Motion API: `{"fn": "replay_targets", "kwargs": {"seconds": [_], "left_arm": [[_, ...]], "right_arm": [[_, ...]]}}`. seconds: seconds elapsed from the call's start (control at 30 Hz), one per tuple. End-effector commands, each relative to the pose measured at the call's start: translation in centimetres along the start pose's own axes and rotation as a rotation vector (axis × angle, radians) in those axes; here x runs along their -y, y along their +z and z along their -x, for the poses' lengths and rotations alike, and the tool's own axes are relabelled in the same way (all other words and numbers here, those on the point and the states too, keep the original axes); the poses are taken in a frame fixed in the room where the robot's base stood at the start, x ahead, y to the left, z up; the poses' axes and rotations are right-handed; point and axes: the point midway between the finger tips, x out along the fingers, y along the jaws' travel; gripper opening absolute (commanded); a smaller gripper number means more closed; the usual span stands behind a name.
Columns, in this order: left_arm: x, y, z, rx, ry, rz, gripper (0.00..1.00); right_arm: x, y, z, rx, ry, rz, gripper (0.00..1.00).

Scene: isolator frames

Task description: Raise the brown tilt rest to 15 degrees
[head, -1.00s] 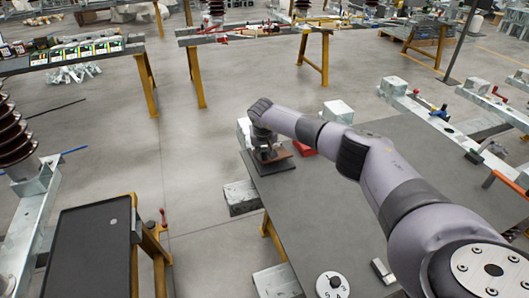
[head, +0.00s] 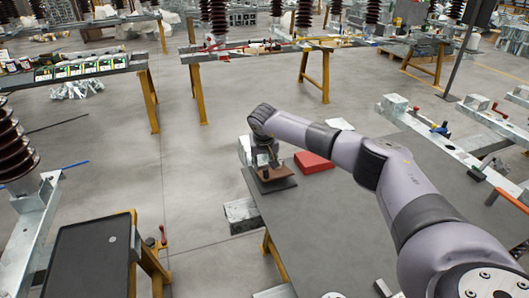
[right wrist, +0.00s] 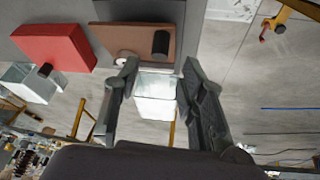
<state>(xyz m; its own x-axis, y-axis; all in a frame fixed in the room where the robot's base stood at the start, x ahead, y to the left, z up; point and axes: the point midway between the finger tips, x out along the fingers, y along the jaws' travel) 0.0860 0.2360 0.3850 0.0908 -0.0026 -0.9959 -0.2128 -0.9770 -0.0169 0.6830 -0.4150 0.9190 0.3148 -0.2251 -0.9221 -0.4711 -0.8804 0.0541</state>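The brown tilt rest (head: 278,184) is a small brown plate on a dark base at the far left corner of the grey table (head: 335,218). In the right wrist view its brown plate (right wrist: 118,40) lies at the top, with a black cylindrical knob (right wrist: 160,43) on it. The plate looks flat or nearly so; I cannot read its angle. My right gripper (right wrist: 159,66) is open, its two fingers apart and pointing at the plate's edge. Nothing is held between them, and contact is unclear. In the head view my right wrist partly hides the rest. My left gripper is not in view.
A red box (head: 314,162) lies beside the rest on the table; it also shows in the right wrist view (right wrist: 55,45). A metal block (head: 240,215) is beside the table's left edge. A black-topped stand (head: 88,262) is at lower left, with open floor between.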

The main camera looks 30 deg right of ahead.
Motion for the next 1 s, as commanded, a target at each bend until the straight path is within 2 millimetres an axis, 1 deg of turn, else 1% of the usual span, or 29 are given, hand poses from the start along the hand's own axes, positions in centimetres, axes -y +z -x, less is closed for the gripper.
{"fn": "replay_targets", "kwargs": {"seconds": [0.03, 0.2, 0.3, 0.4, 0.5, 0.73, 0.87, 0.97, 1.0], "left_arm": [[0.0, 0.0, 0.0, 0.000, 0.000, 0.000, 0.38], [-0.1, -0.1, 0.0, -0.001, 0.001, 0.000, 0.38], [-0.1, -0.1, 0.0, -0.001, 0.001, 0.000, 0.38], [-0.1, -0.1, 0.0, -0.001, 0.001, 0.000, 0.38], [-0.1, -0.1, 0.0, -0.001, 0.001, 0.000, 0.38], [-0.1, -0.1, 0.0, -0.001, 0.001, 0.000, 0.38], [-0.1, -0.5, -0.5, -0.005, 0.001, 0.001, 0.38], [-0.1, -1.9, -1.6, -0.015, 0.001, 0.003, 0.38], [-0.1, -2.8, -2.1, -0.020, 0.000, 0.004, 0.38]], "right_arm": [[0.0, -0.2, 1.3, -0.005, -0.002, 0.002, 0.38], [0.0, -0.1, 4.5, -0.004, -0.001, 0.001, 0.38], [0.0, -0.1, 5.8, -0.003, -0.001, 0.000, 0.38], [0.0, -0.1, 6.5, -0.002, 0.000, 0.000, 0.38], [0.0, 0.0, 6.8, -0.001, 0.000, 0.000, 0.38], [0.0, -0.1, 6.9, -0.001, 0.000, 0.000, 0.37], [0.1, 0.1, 6.5, -0.004, -0.003, -0.040, 0.28], [0.3, 0.2, 5.8, -0.012, -0.012, -0.173, 0.22], [0.4, 0.3, 5.4, -0.016, -0.019, -0.254, 0.19]]}}
